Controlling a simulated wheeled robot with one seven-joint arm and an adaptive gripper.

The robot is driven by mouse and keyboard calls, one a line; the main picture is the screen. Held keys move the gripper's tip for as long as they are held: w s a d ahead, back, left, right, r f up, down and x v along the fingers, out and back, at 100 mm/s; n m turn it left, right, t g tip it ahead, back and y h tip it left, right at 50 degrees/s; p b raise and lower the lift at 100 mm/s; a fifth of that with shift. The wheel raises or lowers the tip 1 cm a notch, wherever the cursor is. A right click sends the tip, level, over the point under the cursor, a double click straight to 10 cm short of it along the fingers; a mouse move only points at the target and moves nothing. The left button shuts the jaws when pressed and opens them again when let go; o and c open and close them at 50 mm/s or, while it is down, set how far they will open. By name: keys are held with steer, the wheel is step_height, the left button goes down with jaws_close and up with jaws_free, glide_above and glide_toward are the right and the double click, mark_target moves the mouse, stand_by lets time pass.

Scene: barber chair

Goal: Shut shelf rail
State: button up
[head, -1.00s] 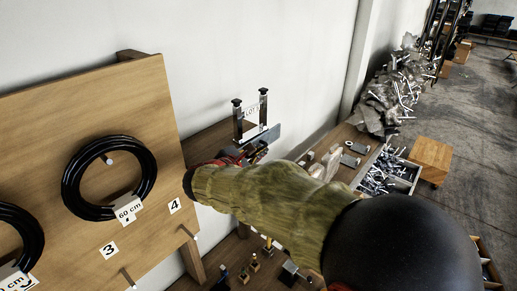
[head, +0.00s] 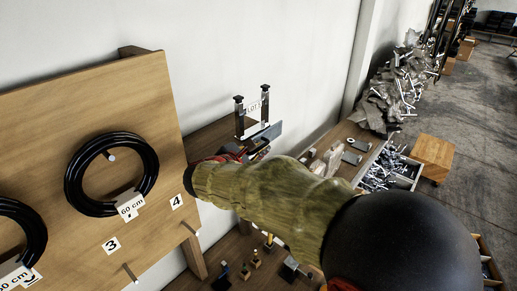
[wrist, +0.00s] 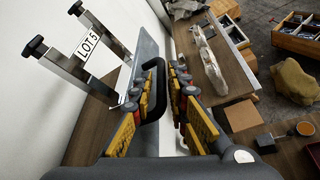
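The shelf rail (wrist: 91,41) has two metal posts with black knobs and a "LOT 5" tag; it stands against the wall and also shows in the head view (head: 265,104). A long grey plate (wrist: 147,48) runs beside it, with a black curved handle (wrist: 158,88) in front. My gripper (wrist: 166,72) has its yellow fingers on either side of this handle. A gap shows between the handle and the right finger; contact with the left finger is unclear. In the head view my arm hides most of the gripper.
A wooden board (head: 90,95) with black hose coils stands at left. A wooden bench (head: 345,133) with small metal parts is beyond my arm. A bin of metal pieces (head: 402,180) and a wooden box (head: 432,155) are at right.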

steer(key=v, duration=1.1)
steer(key=shift+s+a, duration=0.25)
steer(key=shift+s, duration=0.05)
steer(key=shift+s, duration=0.1)
